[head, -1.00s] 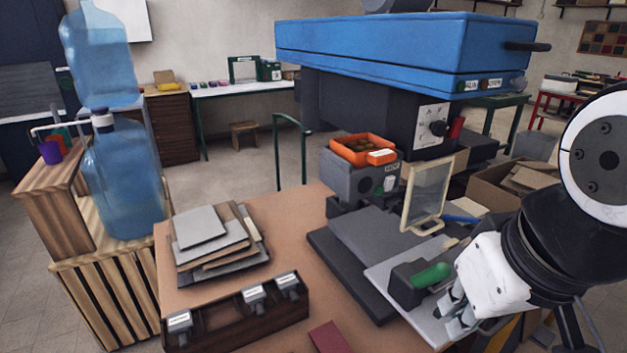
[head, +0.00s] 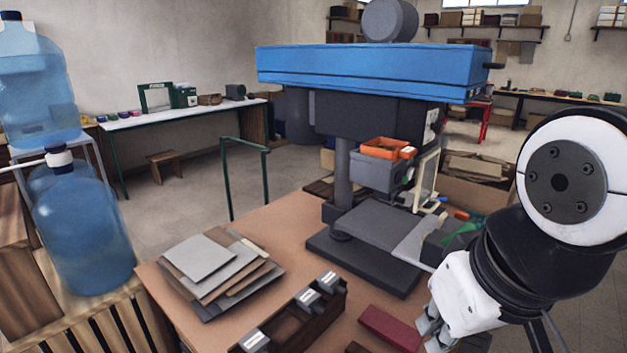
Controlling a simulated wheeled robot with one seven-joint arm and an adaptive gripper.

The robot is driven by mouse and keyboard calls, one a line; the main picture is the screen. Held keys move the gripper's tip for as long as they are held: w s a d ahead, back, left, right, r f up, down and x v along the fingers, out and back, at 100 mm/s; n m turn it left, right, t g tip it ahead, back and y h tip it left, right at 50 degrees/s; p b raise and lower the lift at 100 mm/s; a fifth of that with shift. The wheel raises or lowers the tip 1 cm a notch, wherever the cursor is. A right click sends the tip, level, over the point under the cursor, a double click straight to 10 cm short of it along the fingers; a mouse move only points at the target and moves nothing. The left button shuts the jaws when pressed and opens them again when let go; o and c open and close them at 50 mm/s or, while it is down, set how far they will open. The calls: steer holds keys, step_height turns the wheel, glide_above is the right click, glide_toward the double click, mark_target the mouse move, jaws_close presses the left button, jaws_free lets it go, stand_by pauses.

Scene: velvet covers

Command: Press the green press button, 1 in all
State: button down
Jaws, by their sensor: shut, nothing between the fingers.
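The press, a drill-press-like machine with a blue head (head: 370,72), stands on the brown table at centre. A grey control box (head: 376,176) sits on it below an orange tray (head: 386,148). The box's right face is seen almost edge-on, and I cannot make out the green button on it. Small labelled controls on the right end of the blue head are too small to read. My gripper (head: 432,334) is shut and empty at the lower right, in front of the press and well apart from it.
Stacked grey and brown sheets (head: 222,270) lie on the table (head: 290,222) at left. A dark divided box (head: 300,322) and a red block (head: 390,326) are near the front. A clear panel (head: 425,182) stands right of the control box. Water bottles (head: 84,232) stand at far left.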

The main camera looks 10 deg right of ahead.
steer(key=shift+a, duration=0.2)
steer(key=w+d+r+t+h+p, duration=0.1)
steer(key=w+d+t+h, duration=0.1)
steer(key=w+d, duration=0.75)
steer(key=w+d+r+t+h, duration=0.1)
steer(key=w+d+t+h, duration=0.15)
steer(key=w+d, duration=0.65)
steer(key=w+d+f+n+t+y, duration=0.1)
steer(key=w+d+f+n+t, duration=0.1)
steer(key=w, duration=0.5)
steer(key=w+d+f+n+t+y, duration=0.2)
steer(key=w+d+f+t, duration=0.2)
steer(key=w+d, duration=0.3)
steer(key=shift+p, duration=0.45)
steer(key=shift+w, duration=0.1)
